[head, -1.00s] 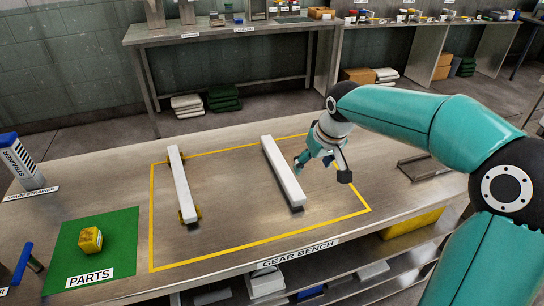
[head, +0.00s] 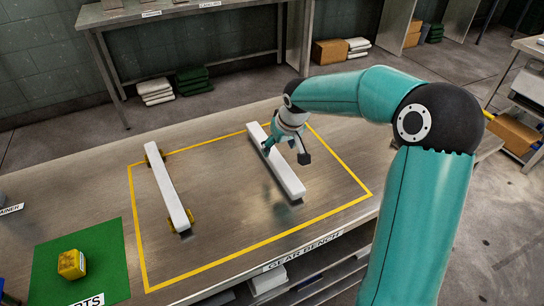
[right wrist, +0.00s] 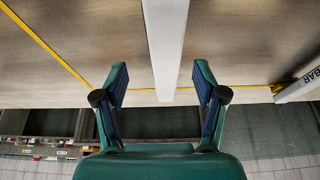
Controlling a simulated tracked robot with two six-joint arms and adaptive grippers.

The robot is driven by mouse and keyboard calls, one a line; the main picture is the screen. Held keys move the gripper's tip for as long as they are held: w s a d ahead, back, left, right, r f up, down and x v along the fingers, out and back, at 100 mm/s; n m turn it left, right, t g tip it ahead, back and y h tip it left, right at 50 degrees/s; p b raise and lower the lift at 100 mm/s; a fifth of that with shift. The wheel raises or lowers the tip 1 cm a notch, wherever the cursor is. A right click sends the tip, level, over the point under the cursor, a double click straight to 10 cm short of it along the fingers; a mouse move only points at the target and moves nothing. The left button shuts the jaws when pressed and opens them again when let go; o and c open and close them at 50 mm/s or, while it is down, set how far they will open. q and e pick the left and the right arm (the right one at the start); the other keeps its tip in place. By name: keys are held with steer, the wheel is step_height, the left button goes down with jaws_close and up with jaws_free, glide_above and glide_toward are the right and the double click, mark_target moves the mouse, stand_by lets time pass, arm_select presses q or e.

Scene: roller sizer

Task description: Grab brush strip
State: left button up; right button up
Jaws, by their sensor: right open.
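Two long white bars lie on the metal bench, and either could be the brush strip. The right white bar (head: 282,174) lies lengthwise inside the yellow outline; no bristles show clearly. The left white bar (head: 167,188) sits on yellow brackets (head: 181,221). My right gripper (head: 283,148) is open over the far part of the right bar. In the right wrist view the white bar (right wrist: 166,40) runs between the two spread fingers of the gripper (right wrist: 161,66), with a gap on each side. My left gripper is out of view.
A yellow block (head: 71,264) stands on a green mat (head: 105,252) at the front left. Yellow tape (head: 345,173) outlines the bench area. The bench surface (head: 220,180) between the two bars is clear. Another table (head: 170,18) stands behind.

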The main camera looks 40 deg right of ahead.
mark_target(273, 153)
steer(key=shift+w+a+p+x, duration=0.1)
steer(key=shift+w+p+x, duration=0.1)
steer(key=shift+x, duration=1.45)
steer(key=shift+w+a+p+x, duration=0.15)
steer(key=shift+p+x, duration=0.05)
steer(key=shift+x, duration=1.45)
steer(key=shift+r, duration=0.1)
jaws_close()
